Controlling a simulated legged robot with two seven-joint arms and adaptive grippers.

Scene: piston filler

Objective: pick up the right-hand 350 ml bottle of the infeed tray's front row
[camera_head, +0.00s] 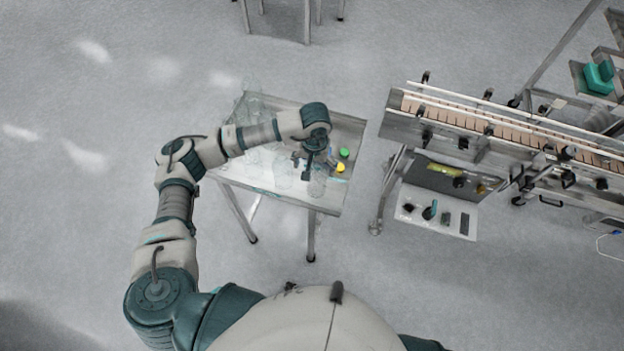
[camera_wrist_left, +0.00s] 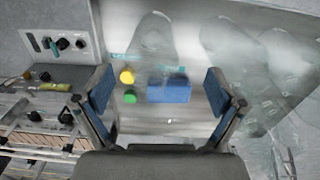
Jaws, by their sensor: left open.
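Several clear bottles stand on the tray-topped table (camera_head: 350,130). They are see-through and their outlines are faint. The front bottle at the right (camera_head: 318,186) stands close to my left gripper (camera_head: 308,166), which is above the tray's front right part. In the left wrist view my left gripper (camera_wrist_left: 160,92) is open, with its two blue-padded fingers apart. A clear bottle outline (camera_wrist_left: 155,38) shows beyond the fingers, and more outlines (camera_wrist_left: 285,60) lie to the right. I cannot tell whether any bottle touches the gripper. My right gripper is out of view.
A yellow cap (camera_head: 340,168) and a green cap (camera_head: 344,153) lie at the tray's right side. A blue piece (camera_wrist_left: 169,90) shows between the fingers in the wrist view. A conveyor machine (camera_head: 470,125) with a control panel (camera_head: 435,210) stands to the right, across a floor gap.

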